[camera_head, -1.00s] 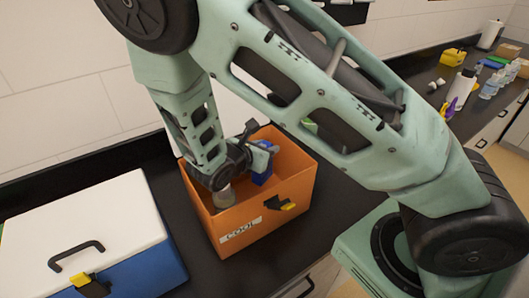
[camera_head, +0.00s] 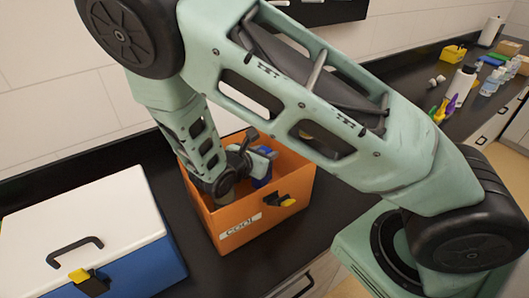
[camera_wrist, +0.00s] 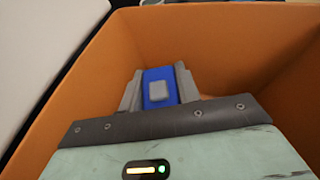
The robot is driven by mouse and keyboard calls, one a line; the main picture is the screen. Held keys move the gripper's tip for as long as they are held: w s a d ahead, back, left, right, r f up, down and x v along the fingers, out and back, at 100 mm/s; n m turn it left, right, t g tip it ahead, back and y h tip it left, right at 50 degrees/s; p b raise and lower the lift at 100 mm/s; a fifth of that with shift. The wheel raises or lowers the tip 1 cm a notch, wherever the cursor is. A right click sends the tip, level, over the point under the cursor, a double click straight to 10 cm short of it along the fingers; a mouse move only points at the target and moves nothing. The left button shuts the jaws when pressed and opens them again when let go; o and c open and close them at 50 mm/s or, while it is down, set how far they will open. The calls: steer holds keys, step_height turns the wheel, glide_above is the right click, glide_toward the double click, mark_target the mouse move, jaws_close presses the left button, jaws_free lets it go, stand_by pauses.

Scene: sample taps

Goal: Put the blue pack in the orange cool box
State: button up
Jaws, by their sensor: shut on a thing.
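The orange cool box (camera_head: 264,222) stands open on the dark counter, with a "COOL" label on its front. My gripper (camera_wrist: 159,88) is inside the box opening, shut on the blue pack (camera_wrist: 158,75), which has a grey patch on its face. The wrist view shows the box walls (camera_wrist: 235,45) around the pack. Whether the pack touches the box floor cannot be told.
A blue box with a white lid (camera_head: 88,232) stands left of the cool box. Bottles (camera_head: 462,82), a yellow box (camera_head: 453,53) and other small items stand at the far right of the counter. The counter right of the cool box is clear.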

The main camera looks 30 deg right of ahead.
steer(key=o, duration=1.1)
steer(key=shift+c, duration=0.2)
steer(key=shift+r, duration=0.2)
steer(key=shift+r+p, duration=0.4)
steer(key=b+v, duration=0.2)
steer(key=v, duration=1)
steer(key=shift+b, duration=0.3)
steer(key=shift+r, duration=0.2)
